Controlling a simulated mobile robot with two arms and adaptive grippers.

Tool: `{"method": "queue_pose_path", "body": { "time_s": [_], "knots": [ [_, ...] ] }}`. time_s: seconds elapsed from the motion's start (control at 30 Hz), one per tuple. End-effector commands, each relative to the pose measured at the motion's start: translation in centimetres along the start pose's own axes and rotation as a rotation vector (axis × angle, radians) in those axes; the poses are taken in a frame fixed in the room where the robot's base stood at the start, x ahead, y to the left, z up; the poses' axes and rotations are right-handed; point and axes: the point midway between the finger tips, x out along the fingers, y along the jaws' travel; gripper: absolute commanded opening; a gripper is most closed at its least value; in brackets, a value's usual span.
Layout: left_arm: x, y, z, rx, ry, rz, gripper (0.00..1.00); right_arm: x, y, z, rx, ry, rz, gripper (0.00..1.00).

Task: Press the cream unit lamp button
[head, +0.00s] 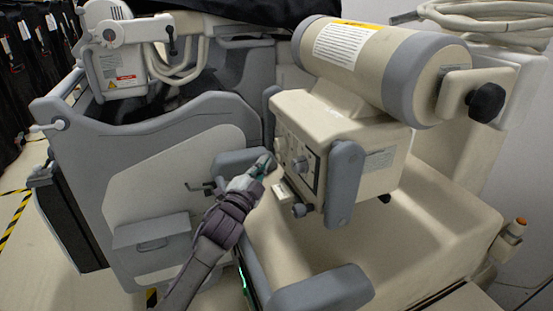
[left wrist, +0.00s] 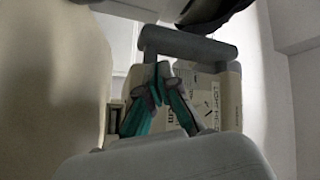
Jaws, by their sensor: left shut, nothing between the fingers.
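The cream unit (head: 345,125) stands right of centre in the head view, with a thick cream and grey cylinder (head: 375,65) on top. Its control panel (head: 297,158) faces left and carries a round knob and small controls. I cannot tell which of them is the lamp button. My left gripper (head: 266,163) is shut and empty, its teal-marked fingertips just left of the panel. I cannot tell whether they touch it. In the left wrist view the closed fingertips (left wrist: 163,68) point up in front of a labelled face. My right gripper is not in view.
A grey upright bumper (head: 344,185) flanks the panel on the right. A second grey and cream unit (head: 170,150) stands close on the left. An orange-topped post (head: 515,229) is at the far right.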

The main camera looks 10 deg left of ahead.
Motion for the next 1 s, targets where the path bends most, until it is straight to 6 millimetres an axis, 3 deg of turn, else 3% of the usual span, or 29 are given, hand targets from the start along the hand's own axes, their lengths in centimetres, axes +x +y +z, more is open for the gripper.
{"method": "queue_pose_path", "body": {
  "time_s": [1.0],
  "knots": [
    [0.84,0.59,-0.65,-0.001,0.0,0.0,0.0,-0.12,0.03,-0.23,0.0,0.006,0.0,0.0]
  ]
}}
